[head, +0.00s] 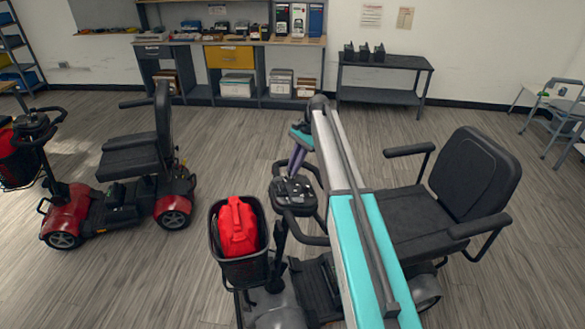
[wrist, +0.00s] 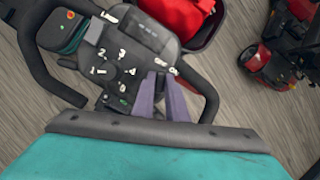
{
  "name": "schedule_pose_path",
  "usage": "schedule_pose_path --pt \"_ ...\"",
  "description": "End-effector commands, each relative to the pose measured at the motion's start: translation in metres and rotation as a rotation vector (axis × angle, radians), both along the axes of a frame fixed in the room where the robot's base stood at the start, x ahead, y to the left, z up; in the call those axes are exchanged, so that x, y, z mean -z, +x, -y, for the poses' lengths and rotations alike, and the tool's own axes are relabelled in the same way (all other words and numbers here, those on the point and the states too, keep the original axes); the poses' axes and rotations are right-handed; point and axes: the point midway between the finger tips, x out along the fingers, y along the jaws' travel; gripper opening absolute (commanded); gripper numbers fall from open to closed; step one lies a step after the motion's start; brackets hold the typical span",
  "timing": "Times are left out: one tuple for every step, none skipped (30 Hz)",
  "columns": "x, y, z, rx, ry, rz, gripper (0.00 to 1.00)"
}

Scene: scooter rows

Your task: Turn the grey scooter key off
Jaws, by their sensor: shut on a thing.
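The grey scooter (head: 278,308) stands in the middle of the head view, with a dark seat and a front basket. Its control panel (head: 294,193) sits on the tiller between black handlebars. In the wrist view the panel (wrist: 125,60) shows white marks, a small display and a small green spot. My gripper (head: 292,172) reaches down to the far side of the panel. In the wrist view its purple fingers (wrist: 162,76) are close together at the panel's edge, shut on the key. The key is hidden between the fingertips, so its angle cannot be told.
A red bag (head: 237,228) lies in the scooter's basket (head: 246,268). A red scooter (head: 172,209) stands at the left. A workbench (head: 235,42) and a dark side table (head: 385,63) line the back wall. Open floor lies between the scooters.

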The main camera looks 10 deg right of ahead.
Motion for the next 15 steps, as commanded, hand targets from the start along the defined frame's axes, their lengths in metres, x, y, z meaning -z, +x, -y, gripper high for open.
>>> schedule_pose_path --pt "-0.0024 0.0053 0.0003 -0.021 0.0 0.016 0.0" --pt "-0.0024 0.0053 0.0002 -0.035 0.001 0.019 0.0" --pt "-0.0026 0.0053 0.0002 -0.05 0.0 0.02 0.0" --pt "-0.0027 0.0052 0.0002 -0.061 0.001 0.023 0.0" --pt "-0.0027 0.0051 0.0001 -0.072 0.001 0.024 0.0" --pt "-0.0029 0.005 0.0001 -0.081 0.001 0.025 0.0" --pt "-0.0029 0.005 0.0002 -0.088 0.001 0.026 0.0" --pt "-0.0031 0.0048 0.0002 -0.094 0.001 0.028 0.0" --pt "-0.0032 0.0048 0.0003 -0.1 0.001 0.028 0.0" --pt "-0.0032 0.0048 0.0003 -0.104 0.001 0.029 0.0" --pt "-0.0033 0.0047 0.0002 -0.105 0.001 0.029 0.0" --pt "-0.0034 0.0047 0.0003 -0.108 0.001 0.029 0.0" --pt "-0.0035 0.0047 0.0003 -0.109 0.001 0.03 0.0" --pt "-0.0035 0.0046 0.0004 -0.109 0.001 0.03 0.0" --pt "-0.0034 0.0045 0.0005 -0.109 0.001 0.03 0.0"
